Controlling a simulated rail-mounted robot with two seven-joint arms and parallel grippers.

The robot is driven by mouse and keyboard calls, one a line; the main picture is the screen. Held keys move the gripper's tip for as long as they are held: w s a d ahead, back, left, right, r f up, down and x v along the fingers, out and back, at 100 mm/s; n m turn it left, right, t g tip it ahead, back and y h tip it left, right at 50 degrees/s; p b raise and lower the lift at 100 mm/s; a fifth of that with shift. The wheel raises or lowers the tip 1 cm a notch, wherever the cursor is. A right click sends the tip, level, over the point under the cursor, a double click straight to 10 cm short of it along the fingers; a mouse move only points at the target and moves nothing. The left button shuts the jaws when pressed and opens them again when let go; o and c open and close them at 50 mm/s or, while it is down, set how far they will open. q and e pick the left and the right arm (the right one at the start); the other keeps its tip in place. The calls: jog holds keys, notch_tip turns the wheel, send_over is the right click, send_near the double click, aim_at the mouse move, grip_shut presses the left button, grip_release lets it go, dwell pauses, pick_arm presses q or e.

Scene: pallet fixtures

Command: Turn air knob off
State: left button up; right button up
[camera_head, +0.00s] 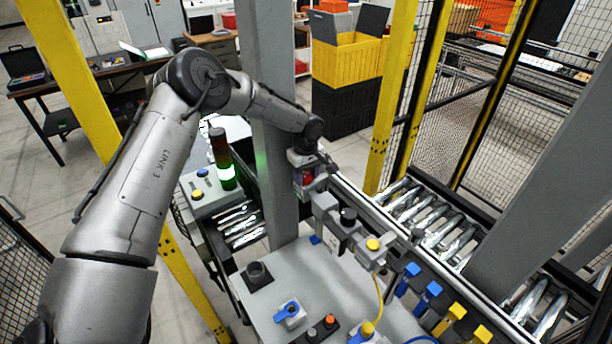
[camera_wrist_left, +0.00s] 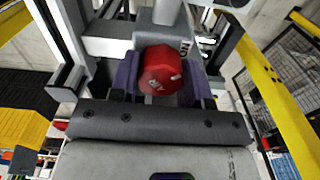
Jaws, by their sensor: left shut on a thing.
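The red air knob (camera_wrist_left: 161,70) is in the middle of the left wrist view, with white lettering that reads "AIR" at an angle. It sits on a grey block at the end of the machine's rail. In the head view it shows as a small red patch (camera_head: 308,177) under my left wrist. My left gripper (camera_head: 307,180) reaches down to it from the left. In the wrist view its purple finger pads stand on both sides of the knob, shut on it. The knob's base is partly hidden. My right gripper is not in view.
Grey posts and yellow posts (camera_head: 398,85) stand close around the arm. A signal light tower (camera_head: 221,155) with green lit stands left of the gripper. Yellow-capped and blue valves (camera_head: 407,278) line the rail. A roller conveyor (camera_head: 425,215) runs at the right.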

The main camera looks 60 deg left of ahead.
aim_at(306, 173)
pick_arm(q)
jog(key=m+b, duration=0.2)
jog(key=b, duration=0.1)
jog(key=shift+f+m, duration=0.2)
jog(key=shift+m, duration=0.2)
jog(key=shift+r+m+b, duration=0.15)
jog(key=shift+m+b, duration=0.55)
jog(key=shift+m, duration=0.3)
jog(key=shift+m+b, duration=0.35)
jog(key=shift+m, duration=0.55)
jog(key=shift+r+m, duration=0.1)
jog(key=shift+m, duration=0.2)
jog(key=o, duration=0.9)
jog(key=shift+o, duration=0.2)
notch_tip(306, 173, up, 14)
jog(key=b, duration=0.1)
